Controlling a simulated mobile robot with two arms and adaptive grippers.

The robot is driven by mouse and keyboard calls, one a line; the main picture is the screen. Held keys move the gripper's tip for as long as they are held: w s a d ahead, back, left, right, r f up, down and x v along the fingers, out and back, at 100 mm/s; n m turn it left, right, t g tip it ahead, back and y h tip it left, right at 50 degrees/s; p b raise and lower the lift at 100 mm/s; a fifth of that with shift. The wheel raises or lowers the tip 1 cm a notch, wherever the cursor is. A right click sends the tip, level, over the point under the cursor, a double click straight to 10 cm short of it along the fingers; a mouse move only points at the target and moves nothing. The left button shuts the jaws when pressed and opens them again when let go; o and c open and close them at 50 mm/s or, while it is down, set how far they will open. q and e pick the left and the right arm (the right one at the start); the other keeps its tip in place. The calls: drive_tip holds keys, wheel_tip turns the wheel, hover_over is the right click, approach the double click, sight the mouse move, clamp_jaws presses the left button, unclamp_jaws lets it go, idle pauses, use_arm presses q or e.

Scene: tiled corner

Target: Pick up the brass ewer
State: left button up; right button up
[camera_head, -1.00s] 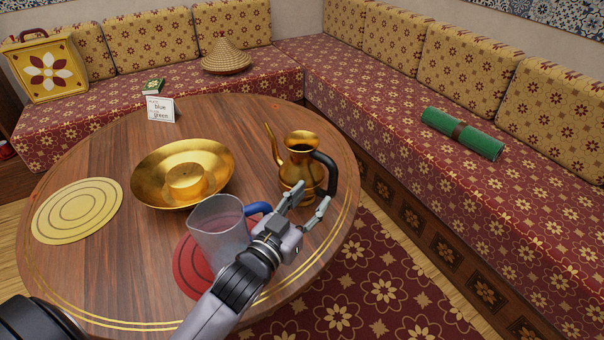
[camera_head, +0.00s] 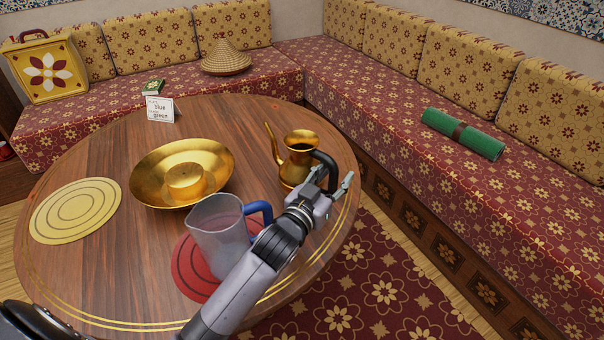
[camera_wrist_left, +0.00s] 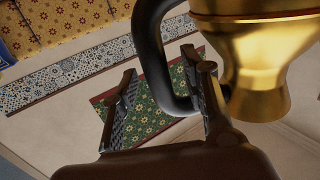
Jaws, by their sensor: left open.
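The brass ewer (camera_head: 297,163) stands upright on the round wooden table, with its thin spout to the left and its black handle (camera_head: 329,162) to the right. My left gripper (camera_head: 333,181) is open at the handle. In the left wrist view the ewer's brass body (camera_wrist_left: 262,65) is at the upper right. There the black handle (camera_wrist_left: 152,50) curves down between the two spread fingers (camera_wrist_left: 163,105) without being clamped. Part of the ewer's lower right side is hidden by the gripper in the head view. My right gripper is not in view.
A clear pitcher (camera_head: 218,240) with a blue handle stands on a red mat (camera_head: 187,272), close beside my left forearm. A wide brass basin (camera_head: 150,172) stands left of the ewer.

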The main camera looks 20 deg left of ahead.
use_arm(q)
drive_tip(key=shift+c, duration=0.6)
clamp_jaws()
drive_tip(key=shift+r, duration=0.15)
idle(0.4)
